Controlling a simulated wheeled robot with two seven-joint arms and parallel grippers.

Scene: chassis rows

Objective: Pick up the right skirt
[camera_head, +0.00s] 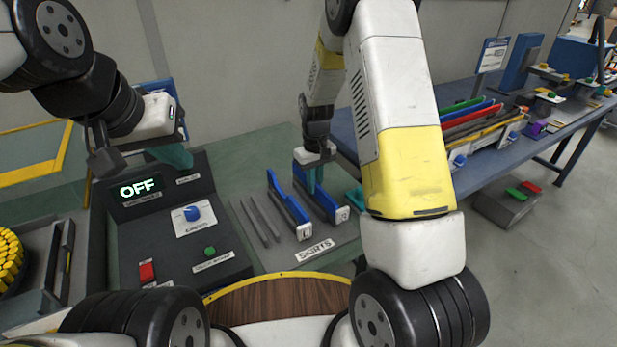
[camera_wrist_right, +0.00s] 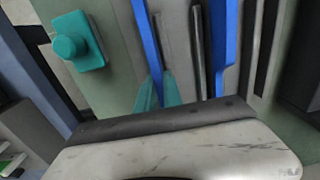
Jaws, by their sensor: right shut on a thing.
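The right skirt (camera_head: 330,206), a blue strip with a pale end block marked R, stands on the grey SKIRTS mat (camera_head: 268,237). My right gripper (camera_head: 313,180) reaches down onto it with teal fingers. In the right wrist view the fingers (camera_wrist_right: 158,92) are on either side of the blue right skirt (camera_wrist_right: 146,45), shut on it. The left skirt (camera_head: 287,205), marked L, stands beside it to the left; it also shows in the right wrist view (camera_wrist_right: 231,35). My left gripper (camera_head: 174,156) hangs above the dark control panel; its finger opening is not clear.
The control panel (camera_head: 180,245) has an OFF display, a blue knob, a green button and a red switch. Dark slots lie left of the left skirt. A teal knobbed block (camera_wrist_right: 78,42) sits beside the right skirt. A blue bench (camera_head: 470,160) with coloured parts stands at right.

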